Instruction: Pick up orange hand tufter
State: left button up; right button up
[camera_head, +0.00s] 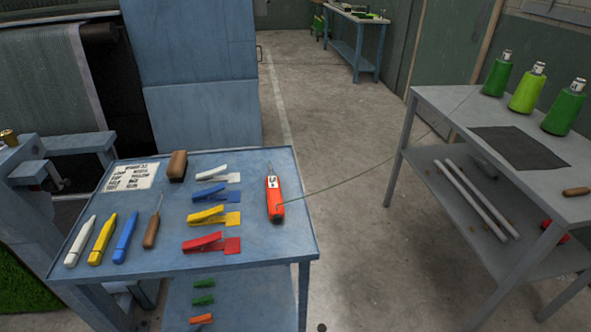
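The orange hand tufter (274,198) lies on the right part of the blue table (290,250), its metal needle end pointing away from me. A thin yarn runs from it to the right, across the gap toward the green cones on the grey table. Nothing touches the tufter apart from the yarn and the tabletop. Neither of my grippers shows in this view.
Several coloured clips (206,216) lie just left of the tufter. Markers (102,238), a wooden-handled tool (153,225), a brown block (178,166) and a printed card (131,177) lie further left. A grey table (440,98) with yarn cones (527,88) stands right. Floor between is clear.

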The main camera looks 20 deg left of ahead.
aim_at(275, 198)
jog(key=l+u, duration=0.15)
jog(key=u, duration=0.6)
